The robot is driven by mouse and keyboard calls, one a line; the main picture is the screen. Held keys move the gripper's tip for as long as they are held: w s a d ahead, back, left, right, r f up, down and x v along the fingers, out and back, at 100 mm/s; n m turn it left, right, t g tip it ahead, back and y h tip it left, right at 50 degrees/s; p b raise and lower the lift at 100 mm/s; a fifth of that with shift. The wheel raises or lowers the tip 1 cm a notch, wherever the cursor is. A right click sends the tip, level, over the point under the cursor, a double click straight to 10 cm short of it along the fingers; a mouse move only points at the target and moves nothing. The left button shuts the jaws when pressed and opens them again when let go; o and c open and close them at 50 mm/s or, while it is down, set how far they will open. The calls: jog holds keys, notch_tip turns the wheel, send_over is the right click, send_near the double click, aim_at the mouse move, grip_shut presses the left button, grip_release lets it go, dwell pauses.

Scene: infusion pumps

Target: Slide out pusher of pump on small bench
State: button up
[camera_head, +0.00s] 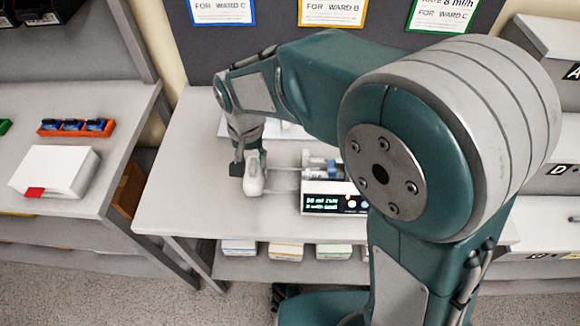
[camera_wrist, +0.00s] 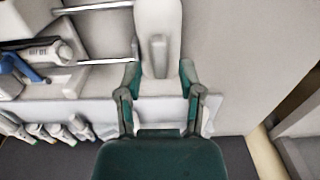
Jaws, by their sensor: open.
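The pump (camera_head: 320,208) stands on the small bench (camera_head: 180,150), its lit screen facing front; my arm hides its right side. Its white pusher block (camera_head: 254,178) is left of the body, joined to it by two thin metal rods, with a gap between. The pusher (camera_wrist: 157,35) and rods also show in the wrist view, with part of a syringe (camera_wrist: 38,55) at the left. My gripper (camera_wrist: 159,72) is open. Its two fingers are on either side of the pusher's near end in that view; I cannot tell whether they touch it.
Several small boxes (camera_head: 285,251) sit on the shelf below. A left side bench carries a white box (camera_head: 55,172) and an orange rack (camera_head: 75,128). Ward signs (camera_head: 332,12) hang on the dark back panel. The bench left of the pusher is clear.

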aim_at(255, 165)
jog(key=shift+r, duration=3.2)
jog(key=shift+d+r, duration=0.1)
jog(key=shift+d, duration=0.1)
jog(key=s+d+r+t, duration=0.1)
jog(key=s+d+r, duration=0.15)
jog(key=d, duration=0.55)
jog(key=s+d+r+t, duration=0.2)
jog(key=d+r, duration=0.2)
jog(key=d, duration=0.3)
jog(key=s+d+t, duration=0.2)
jog(key=s+d, duration=0.6)
jog(key=d, duration=0.2)
jog(key=shift+t, duration=0.3)
jog(key=shift+s+f, duration=0.1)
